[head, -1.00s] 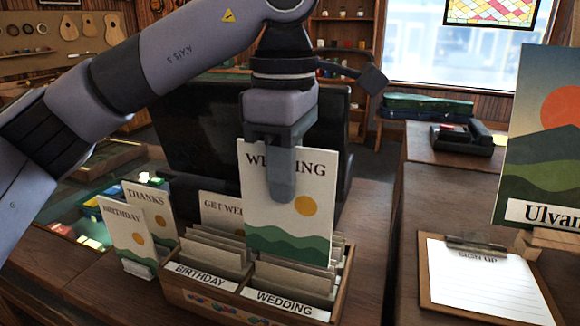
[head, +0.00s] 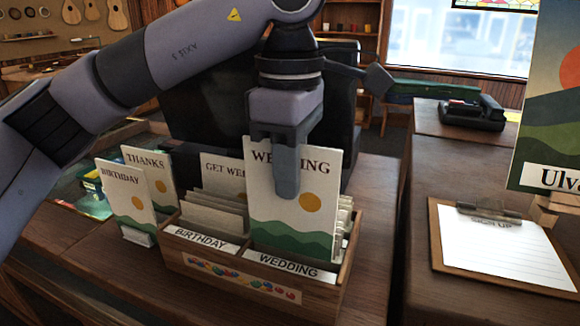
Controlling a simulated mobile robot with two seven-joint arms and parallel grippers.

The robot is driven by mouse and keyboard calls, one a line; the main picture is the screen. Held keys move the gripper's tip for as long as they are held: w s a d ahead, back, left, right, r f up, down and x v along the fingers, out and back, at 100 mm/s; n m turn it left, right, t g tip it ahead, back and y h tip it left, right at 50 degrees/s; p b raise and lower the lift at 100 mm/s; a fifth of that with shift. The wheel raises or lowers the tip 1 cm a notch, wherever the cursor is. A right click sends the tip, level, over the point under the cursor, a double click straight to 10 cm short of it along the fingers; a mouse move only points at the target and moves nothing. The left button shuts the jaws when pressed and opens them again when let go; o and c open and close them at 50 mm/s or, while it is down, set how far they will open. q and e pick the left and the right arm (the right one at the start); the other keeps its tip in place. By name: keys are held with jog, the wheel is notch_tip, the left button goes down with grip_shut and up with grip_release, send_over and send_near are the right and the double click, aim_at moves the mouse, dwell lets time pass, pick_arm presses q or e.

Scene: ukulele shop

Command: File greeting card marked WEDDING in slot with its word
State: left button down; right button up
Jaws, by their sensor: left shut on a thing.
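The WEDDING card (head: 270,215) is upright and white, with an orange sun and green hills. My left gripper (head: 287,180) is shut on its top edge, one finger across the printed word. The card's lower edge is down at the slot behind the WEDDING label (head: 282,264) of the wooden card box (head: 230,283); whether it touches the bottom is hidden. The BIRTHDAY slot label (head: 201,238) is to its left, with several cards behind it. My right gripper is not in view.
BIRTHDAY (head: 128,200), THANKS (head: 157,180) and GET WELL (head: 220,168) cards stand left of and behind the box. A sign-up clipboard (head: 500,250) lies on the right counter. A dark screen (head: 205,115) stands behind.

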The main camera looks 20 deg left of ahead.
pick_arm(q)
jog(key=shift+f+b, duration=2.1)
jog(key=shift+f, duration=1.25)
jog(key=shift+f+b, duration=0.3)
jog(key=shift+b, duration=0.05)
jog(key=c, duration=1.1)
grip_release()
jog(key=shift+c, duration=0.2)
notch_tip(320, 180, up, 7)
jog(key=p, duration=0.1)
jog(key=shift+s, duration=0.1)
